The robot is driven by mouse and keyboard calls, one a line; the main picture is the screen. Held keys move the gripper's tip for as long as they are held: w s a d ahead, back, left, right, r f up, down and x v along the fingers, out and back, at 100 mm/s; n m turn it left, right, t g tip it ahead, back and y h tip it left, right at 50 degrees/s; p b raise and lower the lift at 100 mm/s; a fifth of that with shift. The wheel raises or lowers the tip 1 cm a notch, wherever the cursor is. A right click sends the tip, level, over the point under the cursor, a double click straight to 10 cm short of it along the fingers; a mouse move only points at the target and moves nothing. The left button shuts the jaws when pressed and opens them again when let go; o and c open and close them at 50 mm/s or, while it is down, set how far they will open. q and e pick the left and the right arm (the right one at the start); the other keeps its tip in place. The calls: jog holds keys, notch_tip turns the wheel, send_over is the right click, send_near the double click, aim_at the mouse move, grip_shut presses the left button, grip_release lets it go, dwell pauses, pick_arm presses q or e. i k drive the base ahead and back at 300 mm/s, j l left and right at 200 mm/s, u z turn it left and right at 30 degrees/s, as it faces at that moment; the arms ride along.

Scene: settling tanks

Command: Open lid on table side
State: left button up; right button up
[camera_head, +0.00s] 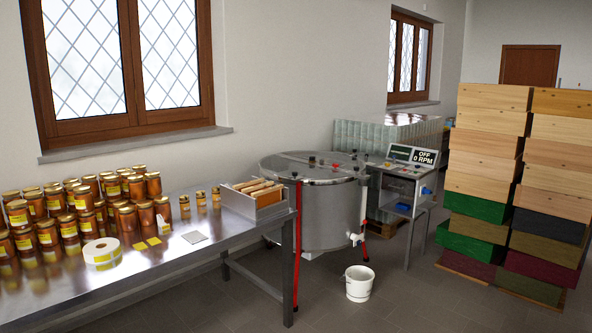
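A large round steel tank (331,212) stands on red legs in the middle of the view, just past the right end of the steel table (190,262). Its flat lid (312,166) lies shut on top, with a bar across it and small dark and red fittings. Neither of my grippers is in view.
The metal box (270,210) with wooden frames sits at the table's right end. Several honey jars (75,209) and a label roll (102,252) stand on the left. A white bucket (358,284) is on the floor by the tank. A control stand (408,180) and stacked hive boxes (487,180) stand right.

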aim_at(294, 173)
jog(key=i+z, duration=0.35)
jog(key=i, duration=1.2)
